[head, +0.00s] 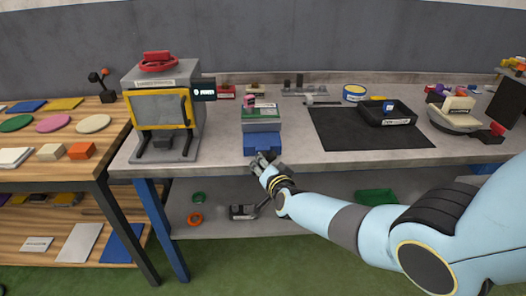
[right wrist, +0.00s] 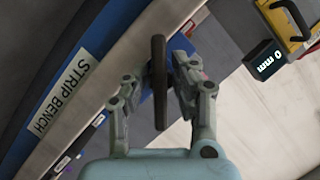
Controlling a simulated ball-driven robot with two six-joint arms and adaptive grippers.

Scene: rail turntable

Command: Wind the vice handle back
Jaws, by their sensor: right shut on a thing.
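The blue vice (head: 262,142) sits at the front edge of the grey bench, with a grey and green block (head: 262,117) at its top. My right gripper (head: 262,163) is at the front of the vice, just off the bench edge. In the right wrist view the dark bar of the vice handle (right wrist: 159,75) stands between the two fingers of my right gripper (right wrist: 168,82), which is shut on it. In the head view the handle is hidden by the gripper. My left gripper is not in view.
A grey machine (head: 165,75) with a yellow-framed window and a red wheel stands left of the vice. A black display (right wrist: 265,60) reads 0 mm. A black mat (head: 345,135) with a black tray (head: 402,119) lies to the right. A lower shelf holds small parts.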

